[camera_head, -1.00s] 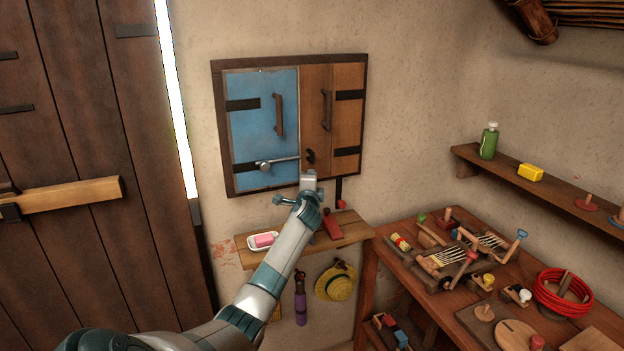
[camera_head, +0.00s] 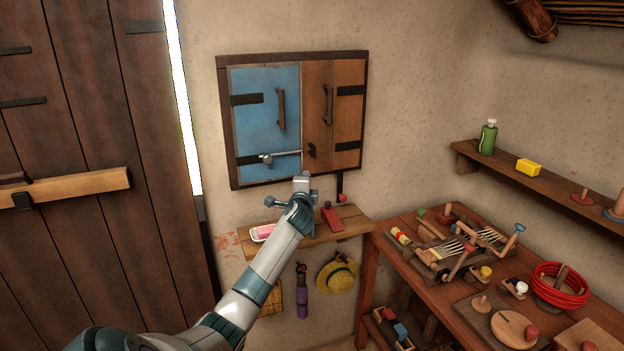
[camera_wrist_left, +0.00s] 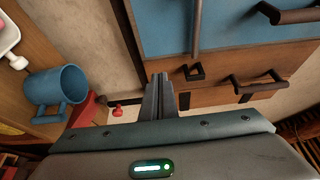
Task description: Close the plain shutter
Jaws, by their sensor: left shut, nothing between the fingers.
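The plain wooden shutter (camera_head: 346,120) is the right leaf in a dark wall frame, and it looks flush there. It has a dark handle (camera_head: 327,104) and a small dark catch (camera_head: 312,151). The blue shutter (camera_head: 262,118) beside it also looks flush. A grey bolt (camera_head: 285,155) on the blue leaf points toward the catch; whether they touch is unclear. My left gripper (camera_head: 302,180) is shut and empty, just below the frame's lower edge in the head view. In the left wrist view its fingers (camera_wrist_left: 160,82) point toward the plain shutter (camera_wrist_left: 225,88). My right gripper is not in view.
A small shelf (camera_head: 345,228) below the shutters holds a pink soap dish and a red item. A blue mug (camera_wrist_left: 55,88) is near my left gripper. A cluttered workbench (camera_head: 385,255) stands at right; a hat (camera_head: 338,275) hangs below the shelf.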

